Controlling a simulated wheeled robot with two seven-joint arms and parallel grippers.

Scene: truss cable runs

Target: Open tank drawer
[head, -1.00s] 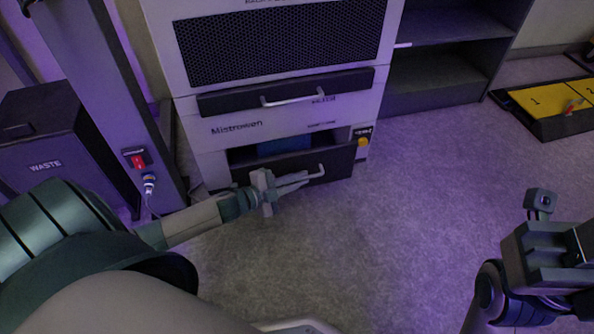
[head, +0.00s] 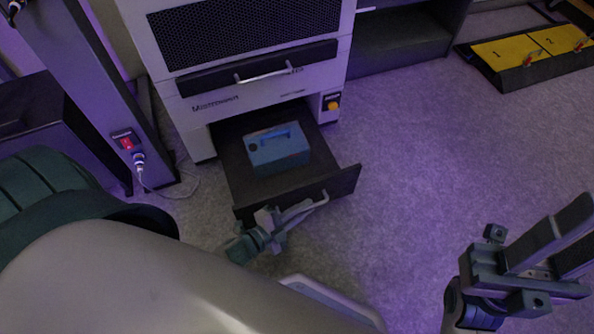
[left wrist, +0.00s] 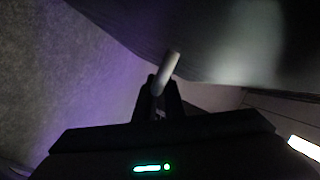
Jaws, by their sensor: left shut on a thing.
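The tank drawer (head: 338,184) is the low dark drawer of the white cabinet, and it stands pulled well out over the floor. A blue tank (head: 279,150) with a handle on top sits inside it. My left gripper (head: 305,207) is at the drawer front, shut on the pale bar handle (head: 324,198). In the left wrist view the handle (left wrist: 167,68) shows as a light rod between the fingertips. My right gripper (head: 550,245) is at the lower right, away from the drawer, its two fingers apart with nothing between them.
The upper drawer (head: 220,80) of the white cabinet is shut. A yellow knob (head: 333,105) is at the cabinet's right side. A post with a red switch (head: 127,142) and a cable stands at left. A yellow numbered board (head: 510,52) lies at the far right. Carpet right of the drawer is clear.

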